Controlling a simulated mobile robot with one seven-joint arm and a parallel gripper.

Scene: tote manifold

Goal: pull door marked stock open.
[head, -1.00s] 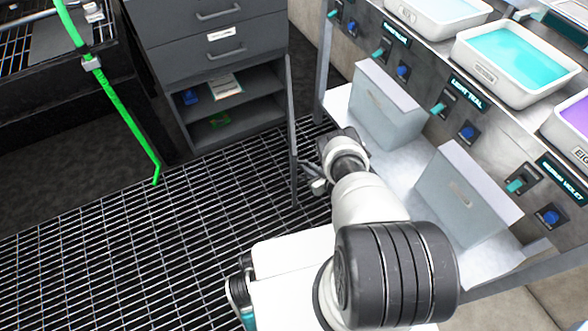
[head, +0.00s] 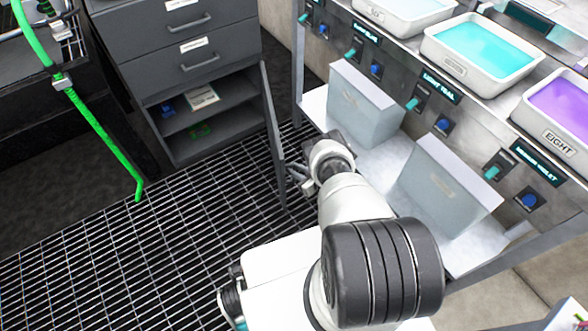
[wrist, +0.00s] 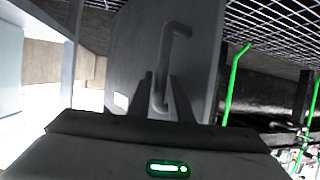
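The grey cabinet door (head: 270,130) stands swung out from the cabinet's right side, seen almost edge-on in the head view. The wrist view shows its grey face (wrist: 205,50) close up, with a bent bar handle (wrist: 175,27) and a small white label (wrist: 121,101), too small to read. My gripper (wrist: 162,85) has one finger on each side of the handle's long bar, with little gap, and appears shut on it. In the head view my gripper (head: 298,180) is at the door's right face, partly hidden by my wrist.
The cabinet (head: 190,60) has drawers above and open shelves with small items below. Right of my arm, a bench holds pale bins (head: 365,110) and trays of coloured liquid (head: 485,50). A green pipe (head: 100,125) hangs at left. The grated floor (head: 130,260) is clear.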

